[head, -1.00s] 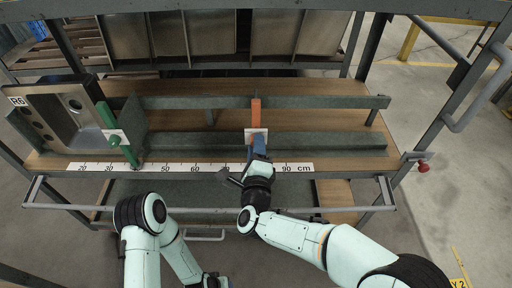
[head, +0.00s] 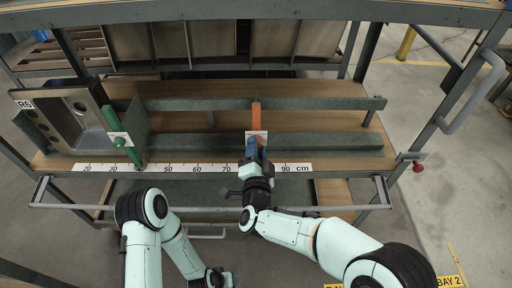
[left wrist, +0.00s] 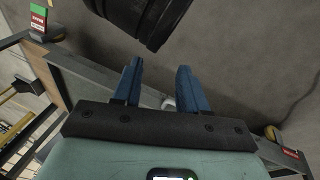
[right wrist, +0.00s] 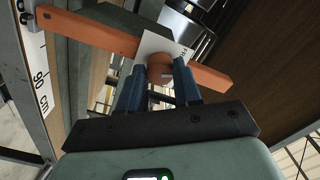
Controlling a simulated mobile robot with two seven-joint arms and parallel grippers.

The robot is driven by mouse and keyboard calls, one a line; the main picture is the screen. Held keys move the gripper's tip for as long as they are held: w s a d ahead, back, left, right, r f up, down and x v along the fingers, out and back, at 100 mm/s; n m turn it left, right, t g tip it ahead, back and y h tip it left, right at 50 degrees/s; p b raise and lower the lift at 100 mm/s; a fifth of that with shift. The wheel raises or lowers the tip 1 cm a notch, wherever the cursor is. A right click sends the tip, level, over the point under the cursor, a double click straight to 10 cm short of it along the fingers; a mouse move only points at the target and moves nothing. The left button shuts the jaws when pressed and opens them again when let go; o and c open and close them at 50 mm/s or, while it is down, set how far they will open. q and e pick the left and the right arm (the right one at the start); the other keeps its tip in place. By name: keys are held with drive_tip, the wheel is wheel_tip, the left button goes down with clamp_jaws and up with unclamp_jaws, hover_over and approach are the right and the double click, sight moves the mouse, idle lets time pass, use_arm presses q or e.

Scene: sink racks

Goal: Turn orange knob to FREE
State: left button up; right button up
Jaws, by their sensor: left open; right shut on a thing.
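The orange knob (right wrist: 160,68) shows in the right wrist view, in front of a white plate (right wrist: 153,42) on an orange bar (right wrist: 95,32). The lettering on the plate is mostly hidden. In the head view the orange bar (head: 256,112) stands at the middle of the rack, with the white plate (head: 263,134) below it. My right gripper (right wrist: 158,84) is shut on the knob, with one blue finger on each side. My left gripper (left wrist: 158,82) is open and empty; in the head view it is low, near the bottom edge, away from the rack.
A steel sink (head: 70,115) labelled R6 stands at the left of the rack. A green bar (head: 110,118) with its own white plate and green knob stands beside it. A centimetre scale (head: 200,168) runs along the shelf's front edge. A grey rail (head: 90,208) crosses in front.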

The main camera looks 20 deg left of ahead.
use_arm(q)
drive_tip(key=shift+s+d+r+g+p, duration=0.2)
drive_tip(key=shift+s+d+r+p, duration=0.15)
drive_tip(key=shift+s+r, duration=0.25)
drive_tip(key=shift+s+d+r+g+p, duration=0.2)
drive_tip(key=shift+s+d+r+p, duration=0.15)
drive_tip(key=shift+s, duration=0.35)
use_arm(e)
drive_tip(key=shift+n, duration=2.2)
use_arm(q)
drive_tip(key=shift+s, duration=0.1)
use_arm(e)
drive_tip(key=o, duration=1)
drive_tip(key=shift+o, duration=0.2)
use_arm(q)
drive_tip(key=shift+s+d+r+h+p, duration=0.3)
drive_tip(key=shift+s+r+p, duration=0.1)
drive_tip(key=shift+s, duration=0.15)
use_arm(e)
drive_tip(key=v, duration=1.3)
drive_tip(key=shift+s, duration=0.25)
